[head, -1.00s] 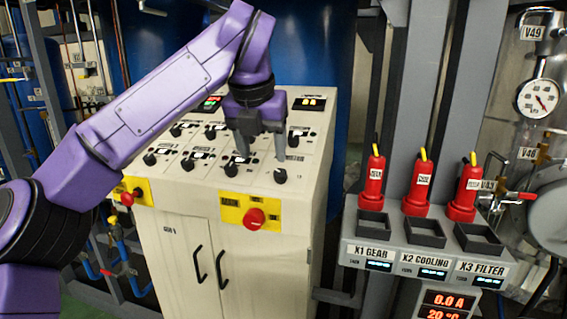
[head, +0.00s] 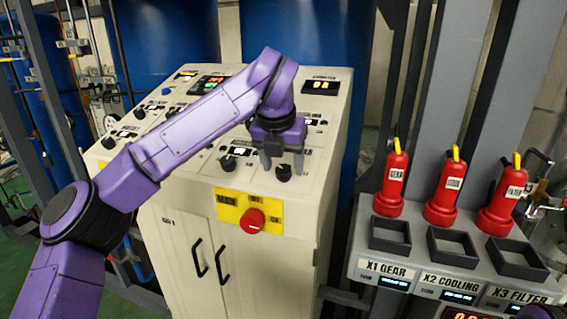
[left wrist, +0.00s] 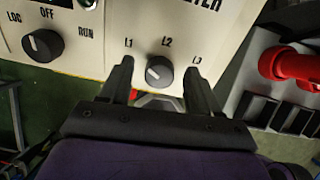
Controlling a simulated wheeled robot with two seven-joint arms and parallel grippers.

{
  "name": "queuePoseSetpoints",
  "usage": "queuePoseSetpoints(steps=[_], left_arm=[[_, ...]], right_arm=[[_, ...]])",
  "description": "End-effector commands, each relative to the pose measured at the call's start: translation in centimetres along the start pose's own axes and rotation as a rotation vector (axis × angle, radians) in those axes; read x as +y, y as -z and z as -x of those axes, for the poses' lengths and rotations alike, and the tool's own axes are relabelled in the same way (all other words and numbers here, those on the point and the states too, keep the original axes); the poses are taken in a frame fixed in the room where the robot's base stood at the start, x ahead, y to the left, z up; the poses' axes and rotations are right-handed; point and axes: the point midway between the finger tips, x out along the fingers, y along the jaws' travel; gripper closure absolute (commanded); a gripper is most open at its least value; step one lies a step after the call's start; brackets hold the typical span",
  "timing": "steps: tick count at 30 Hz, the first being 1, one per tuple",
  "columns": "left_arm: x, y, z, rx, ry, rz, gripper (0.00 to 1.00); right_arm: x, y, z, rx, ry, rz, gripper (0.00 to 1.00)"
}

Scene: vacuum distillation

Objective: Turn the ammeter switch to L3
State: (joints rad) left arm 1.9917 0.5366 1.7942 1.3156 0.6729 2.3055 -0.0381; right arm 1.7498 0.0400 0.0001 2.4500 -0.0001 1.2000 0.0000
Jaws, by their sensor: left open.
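The ammeter switch (head: 283,172) is a dark round knob at the front right of the cream panel top. In the left wrist view the knob (left wrist: 159,72) sits below the labels L1, L2 and L3, and its pale mark appears to lie on its left side, toward L1. My left gripper (head: 282,163) is open, pointing down at the knob. In the left wrist view its fingers (left wrist: 159,76) stand on either side of the knob, with gaps visible; contact is not seen.
A LOC/OFF/RUN knob (left wrist: 43,45) is to the left of the switch. A red emergency button (head: 252,221) on a yellow plate sits on the cabinet front below. Red plugs (head: 444,187) and empty square sockets (head: 449,248) are on the grey stand to the right.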

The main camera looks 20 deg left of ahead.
Motion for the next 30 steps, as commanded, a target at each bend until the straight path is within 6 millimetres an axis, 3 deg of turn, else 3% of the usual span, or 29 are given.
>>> queuePoseSetpoints(steps=[11,15,16,30], left_arm=[[0.0,-0.02,-0.98,-0.003,0.0,0.001,0.41],[0.0,-0.02,-0.98,-0.002,0.0,0.001,0.86],[0.0,-0.02,-0.98,-0.002,0.0,0.001,0.94],[-0.02,-0.04,-0.83,-0.006,0.0,-0.098,0.94]], right_arm=[[0.01,0.06,0.11,0.0,0.0,0.0,0.57],[0.01,0.06,0.11,0.0,0.0,0.0,0.57],[0.01,0.06,0.11,0.0,0.0,0.0,0.57],[0.05,0.25,0.58,0.0,0.0,0.0,0.57]])
